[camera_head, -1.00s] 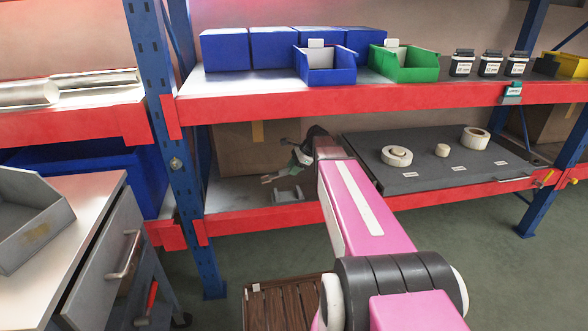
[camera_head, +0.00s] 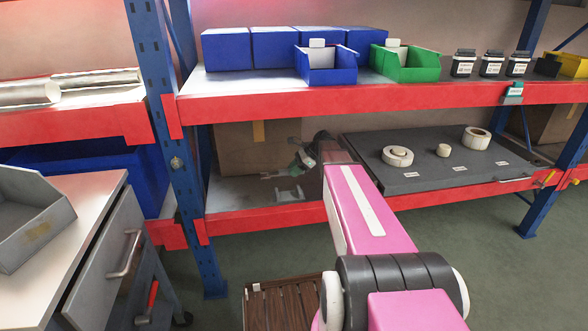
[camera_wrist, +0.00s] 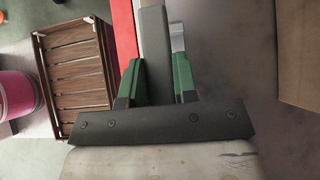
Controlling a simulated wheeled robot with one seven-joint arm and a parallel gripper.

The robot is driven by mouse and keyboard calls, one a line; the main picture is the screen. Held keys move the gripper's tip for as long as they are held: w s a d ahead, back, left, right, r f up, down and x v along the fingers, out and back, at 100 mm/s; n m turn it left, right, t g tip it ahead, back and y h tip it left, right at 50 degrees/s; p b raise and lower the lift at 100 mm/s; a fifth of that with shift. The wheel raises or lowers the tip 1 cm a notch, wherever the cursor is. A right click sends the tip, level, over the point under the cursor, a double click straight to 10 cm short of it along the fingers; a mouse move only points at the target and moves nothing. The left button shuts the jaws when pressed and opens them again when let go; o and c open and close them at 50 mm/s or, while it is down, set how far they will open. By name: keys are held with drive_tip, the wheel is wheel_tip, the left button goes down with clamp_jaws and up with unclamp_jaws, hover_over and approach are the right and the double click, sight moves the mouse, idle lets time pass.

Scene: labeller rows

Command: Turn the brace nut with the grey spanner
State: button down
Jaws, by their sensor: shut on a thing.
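The grey spanner (camera_wrist: 155,52) shows in the wrist view as a flat grey bar between the green fingers of my gripper (camera_wrist: 157,72). My gripper is shut on it; the spanner's far end runs out of the top of the view. In the head view my gripper (camera_head: 304,158) is low over the lower shelf, left of the dark board, and the spanner is too small to make out surely. A small round metal fitting, which looks like the brace nut (camera_head: 176,163), sits on the blue upright, left of and apart from my gripper.
A grey holder (camera_head: 290,194) stands on the lower shelf, with a cardboard box (camera_head: 250,160) behind. A dark board (camera_head: 410,178) with white rolls lies to the right. The red beam (camera_head: 265,218) edges the shelf. A brown slatted crate (camera_head: 283,304) is on the floor.

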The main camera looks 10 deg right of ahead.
drive_tip(key=shift+f, duration=4.25)
drive_tip(key=c, duration=0.8)
unclamp_jaws()
drive_tip(key=v, duration=1.1)
drive_tip(key=s+a+f+n+h, duration=0.2)
drive_tip(key=s+n+h, duration=0.1)
drive_tip(key=s+n, duration=0.3)
drive_tip(key=s+a+f+n+h, duration=0.3)
drive_tip(key=s+n, duration=0.3)
drive_tip(key=s, duration=0.2)
drive_tip(key=s+a+f+n+h, duration=0.3)
drive_tip(key=s+n, duration=0.3)
drive_tip(key=s, duration=0.1)
drive_tip(key=shift+s, duration=0.15)
